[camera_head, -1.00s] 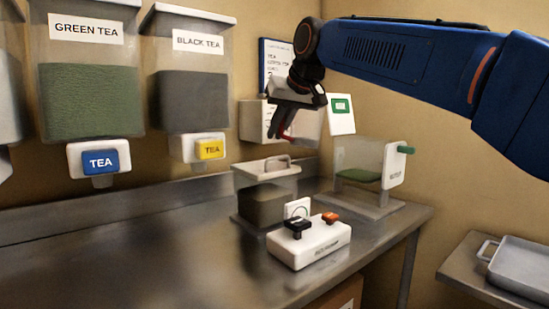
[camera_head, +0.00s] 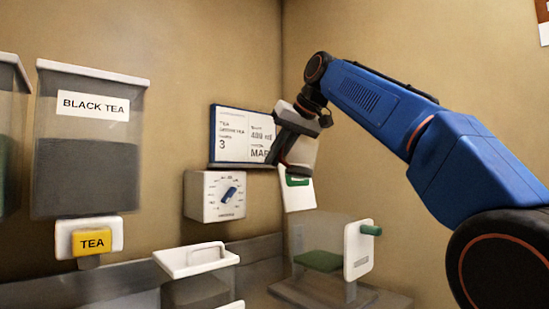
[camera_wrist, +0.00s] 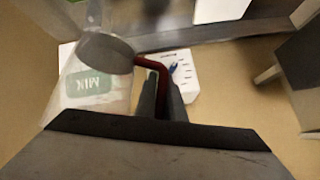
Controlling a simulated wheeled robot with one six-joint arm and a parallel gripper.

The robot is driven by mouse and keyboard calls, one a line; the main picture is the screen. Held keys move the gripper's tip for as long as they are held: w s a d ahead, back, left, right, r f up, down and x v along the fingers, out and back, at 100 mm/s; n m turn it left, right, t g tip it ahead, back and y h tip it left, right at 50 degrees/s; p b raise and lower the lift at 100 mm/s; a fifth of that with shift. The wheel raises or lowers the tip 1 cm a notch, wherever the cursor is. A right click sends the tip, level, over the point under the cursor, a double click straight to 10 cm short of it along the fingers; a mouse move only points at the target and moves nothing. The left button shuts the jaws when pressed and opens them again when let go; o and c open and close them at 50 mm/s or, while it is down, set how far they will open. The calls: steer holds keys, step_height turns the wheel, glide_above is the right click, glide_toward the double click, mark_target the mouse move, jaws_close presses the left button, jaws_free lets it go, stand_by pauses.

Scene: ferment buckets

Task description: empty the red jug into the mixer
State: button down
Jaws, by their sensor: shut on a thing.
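My gripper also shows in the wrist view (camera_wrist: 163,98), where its fingers are closed on the red jug's handle (camera_wrist: 158,66). A grey, see-through round body joins that handle at its left end. In the head view my gripper (camera_head: 283,150) is up by the wall corner, and the handle is hidden there. The mixer seems to be the pale thing with a green label reading MIX, upside down in the wrist view (camera_wrist: 88,84). A white panel with a green label shows below my gripper in the head view (camera_head: 298,194). The jug's contents cannot be made out.
A white dial box (camera_head: 215,196) and a blue-framed board (camera_head: 243,134) are on the wall close by. A black tea bin (camera_head: 88,165) with a yellow tap (camera_head: 92,242) is at left. A lidded container (camera_head: 197,260) and a clear box with green contents (camera_head: 325,258) stand below.

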mark_target(288, 174)
steer(key=f+m+g+y, duration=0.1)
steer(key=f+y, duration=0.1)
steer(key=d+f+m+g+y, duration=0.1)
steer(key=f+m+y, duration=0.1)
steer(key=w+f+m+g+y, duration=0.1)
steer(key=f+y, duration=0.1)
steer(key=y, duration=0.1)
steer(key=shift+w+d+m+g, duration=0.1)
steer(key=shift+d+m+g, duration=0.2)
steer(key=w+d+r+m+y, duration=0.1)
steer(key=w+d+m+y, duration=0.1)
steer(key=y, duration=0.1)
steer(key=shift+d+r+g, duration=0.35)
steer(key=shift+d+g, duration=0.05)
stand_by(0.5)
steer(key=shift+w+d+r+m+y, duration=0.1)
steer(key=shift+w+d+m+y, duration=0.1)
steer(key=shift+d+m+y, duration=0.15)
